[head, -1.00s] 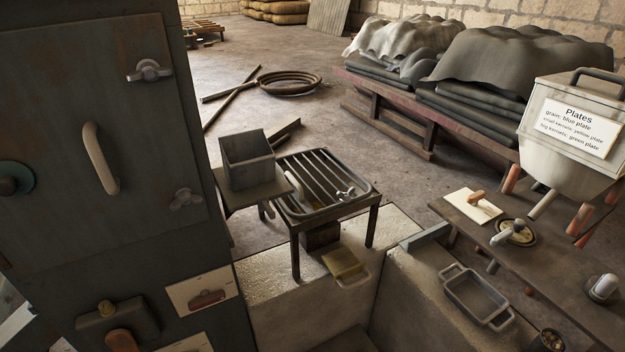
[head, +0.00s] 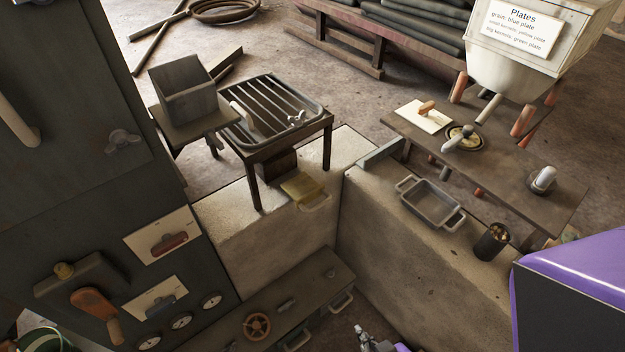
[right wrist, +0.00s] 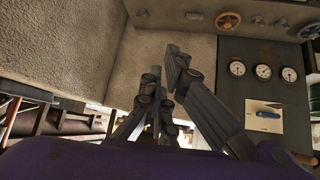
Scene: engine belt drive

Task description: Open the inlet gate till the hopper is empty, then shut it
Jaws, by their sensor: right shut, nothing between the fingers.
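A cream tapered bin (head: 520,65), which looks like the hopper, stands at the upper right of the head view with a "Plates" sign on it. Its inside is hidden. I cannot tell which part is the inlet gate. The dark cabinet at left carries an orange lever (head: 95,302) and a red handle (head: 168,244) on a pale plate. My right gripper (head: 372,342) shows at the bottom edge of the head view. In the right wrist view my right gripper (right wrist: 164,75) is shut and empty, apart from the wall and panel. My left gripper is not in view.
A slotted grate (head: 272,108) on a stand and an open grey box (head: 183,88) are behind the low stone wall (head: 410,225). A bench (head: 505,185) holds small tools. A low dark panel has a handwheel (head: 257,326); gauges (head: 181,321) are on the cabinet.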

